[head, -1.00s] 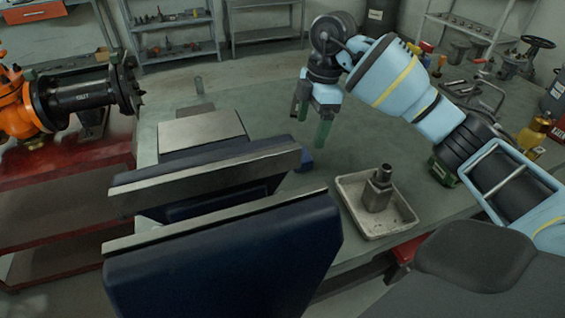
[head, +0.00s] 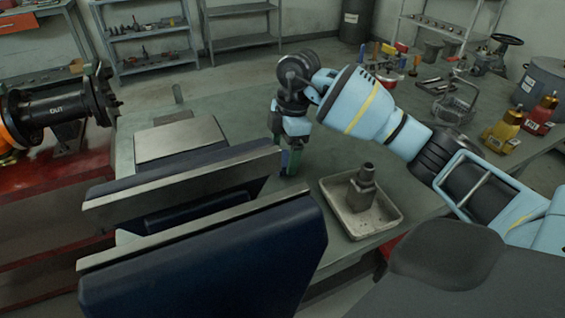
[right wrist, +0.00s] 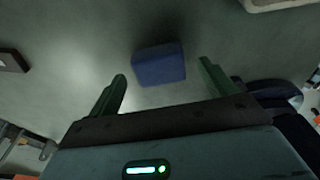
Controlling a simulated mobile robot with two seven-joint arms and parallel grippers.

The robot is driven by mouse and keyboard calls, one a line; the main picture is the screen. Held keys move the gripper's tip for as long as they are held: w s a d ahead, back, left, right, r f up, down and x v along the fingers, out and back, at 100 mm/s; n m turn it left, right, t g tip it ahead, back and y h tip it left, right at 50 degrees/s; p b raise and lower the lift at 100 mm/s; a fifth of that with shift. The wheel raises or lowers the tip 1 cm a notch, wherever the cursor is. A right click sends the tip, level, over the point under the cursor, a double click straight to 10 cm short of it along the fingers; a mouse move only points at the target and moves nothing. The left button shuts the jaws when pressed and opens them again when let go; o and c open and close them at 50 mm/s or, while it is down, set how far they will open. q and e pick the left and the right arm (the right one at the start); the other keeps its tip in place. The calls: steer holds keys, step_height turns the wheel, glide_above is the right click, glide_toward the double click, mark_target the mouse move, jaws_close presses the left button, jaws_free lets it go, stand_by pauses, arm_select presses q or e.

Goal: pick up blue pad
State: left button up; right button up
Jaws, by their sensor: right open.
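The blue pad (right wrist: 159,65) lies on the grey-green workbench in the right wrist view. It appears between the two green fingertips, with a gap on each side. My right gripper (right wrist: 162,72) is open and empty. In the head view my right gripper (head: 285,163) points down at the bench, just behind the vise jaw's right end. There the pad is largely hidden by the fingers and the vise. I cannot tell the exact height left between fingertips and pad. My left gripper is not in view.
A large blue vise with metal jaws (head: 190,178) stands close in front of the gripper. A metal tray (head: 392,222) holding a steel part (head: 363,188) sits to its right. Bottles (head: 503,130) and tools stand farther right. The bench (head: 225,108) behind the gripper is mostly clear.

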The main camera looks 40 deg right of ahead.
steer(key=shift+a+f, duration=0.1)
steer(key=shift+f, duration=0.65)
steer(key=c, duration=1)
steer(key=shift+r, duration=0.15)
steer(key=shift+c, duration=0.2)
steer(key=shift+r, duration=0.5)
step_height(320, 180, up, 2)
steer(key=shift+r, duration=0.25)
steer(key=s+a, duration=0.3)
steer(key=s, duration=0.1)
steer(key=s+a, duration=0.3)
steer(key=s, duration=0.1)
steer(key=s+a+r+p, duration=0.1)
steer(key=s+a, duration=0.2)
steer(key=s, duration=0.2)
steer(key=shift+r, duration=0.1)
